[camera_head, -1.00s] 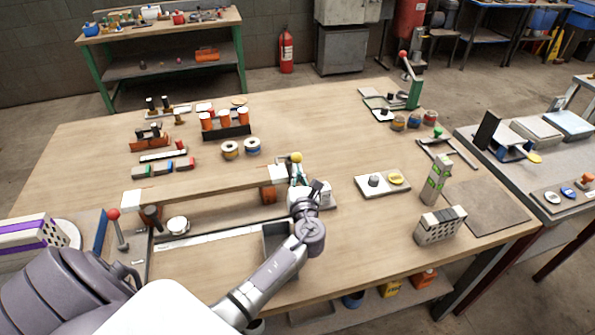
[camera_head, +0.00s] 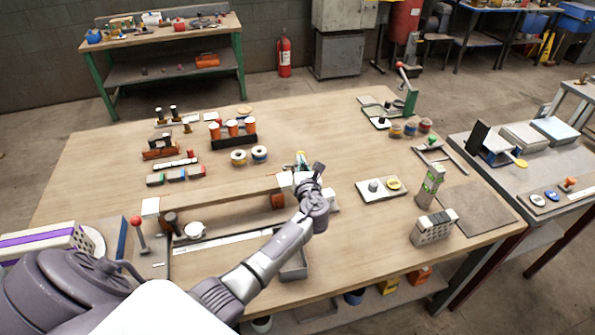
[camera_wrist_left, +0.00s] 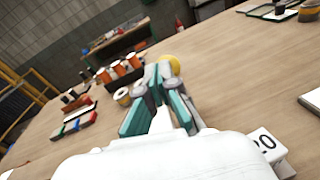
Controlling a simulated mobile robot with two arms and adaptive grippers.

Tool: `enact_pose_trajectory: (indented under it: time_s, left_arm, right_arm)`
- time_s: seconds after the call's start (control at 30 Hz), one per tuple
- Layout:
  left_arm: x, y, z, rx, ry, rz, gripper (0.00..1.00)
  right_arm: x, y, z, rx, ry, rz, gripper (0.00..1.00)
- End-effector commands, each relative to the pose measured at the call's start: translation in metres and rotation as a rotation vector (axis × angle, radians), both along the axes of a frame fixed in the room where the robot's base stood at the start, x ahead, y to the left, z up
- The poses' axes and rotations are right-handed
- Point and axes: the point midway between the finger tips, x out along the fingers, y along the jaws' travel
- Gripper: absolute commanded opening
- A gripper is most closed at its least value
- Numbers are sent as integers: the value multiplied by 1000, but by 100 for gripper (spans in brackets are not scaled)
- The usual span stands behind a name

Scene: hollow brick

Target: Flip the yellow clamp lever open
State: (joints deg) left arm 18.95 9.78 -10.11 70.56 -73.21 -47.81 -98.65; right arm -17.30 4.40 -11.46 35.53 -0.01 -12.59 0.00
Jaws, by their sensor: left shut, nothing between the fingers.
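The yellow knob of the clamp lever (camera_wrist_left: 170,64) shows in the left wrist view just beyond and slightly right of my fingertips. The rest of the lever is hidden behind my fingers. My left gripper (camera_wrist_left: 158,75) has teal finger pads and is shut with nothing between them. In the head view my left gripper (camera_head: 302,163) is over the clamp at the right end of the long wooden bar, and its wrist covers most of the clamp. I cannot tell whether a finger touches the knob. My right gripper is not in view.
A hollow grey brick (camera_head: 434,228) stands at the front right. The table between is clear.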

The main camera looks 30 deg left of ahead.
Motion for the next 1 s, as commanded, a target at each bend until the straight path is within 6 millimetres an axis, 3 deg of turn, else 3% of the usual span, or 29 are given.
enact_pose_trajectory:
  time_s: [0.3,0.5,1.0]
  left_arm:
    - [18,18,19,2,0,1,0]
    - [25,27,24,1,-1,1,0]
    - [32,35,27,0,0,0,0]
  right_arm:
    - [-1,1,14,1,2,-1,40]
    - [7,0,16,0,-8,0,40]
    - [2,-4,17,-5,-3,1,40]
